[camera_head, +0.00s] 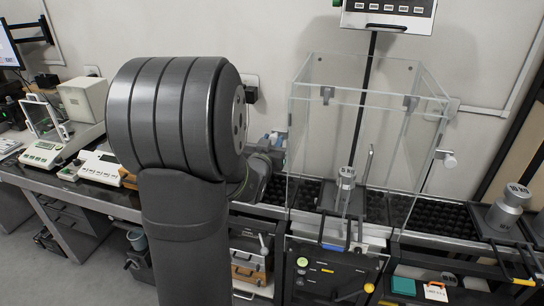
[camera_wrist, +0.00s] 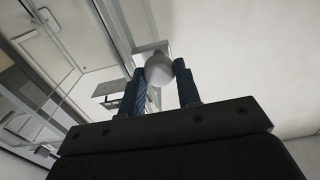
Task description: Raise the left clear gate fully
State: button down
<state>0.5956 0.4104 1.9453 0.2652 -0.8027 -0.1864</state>
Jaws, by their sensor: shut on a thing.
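The left clear gate (camera_head: 299,125) is the left side panel of a clear box in the head view; my arm hides part of the area beside it. My gripper (camera_head: 277,139) is at the gate's outer left face. In the wrist view, my blue-padded fingers (camera_wrist: 162,78) are shut on a pale round knob (camera_wrist: 158,69), one finger on each side. The knob sits on a light mount by the clear panel edges. I cannot tell exactly how high the gate stands.
A metal weight (camera_head: 346,177) stands inside the box. A similar knob (camera_head: 446,158) sticks out on the right side. A display (camera_head: 389,9) hangs above. A 10 KG weight (camera_head: 507,208) stands at the right. Instruments (camera_head: 99,167) fill the left bench.

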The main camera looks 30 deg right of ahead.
jog(key=shift+r, duration=0.9)
jog(key=c, duration=1.1)
grip_release()
jog(key=v, duration=1.7)
jog(key=shift+s+a, duration=0.15)
jog(key=x, duration=1.7)
jog(key=shift+d+f, duration=0.2)
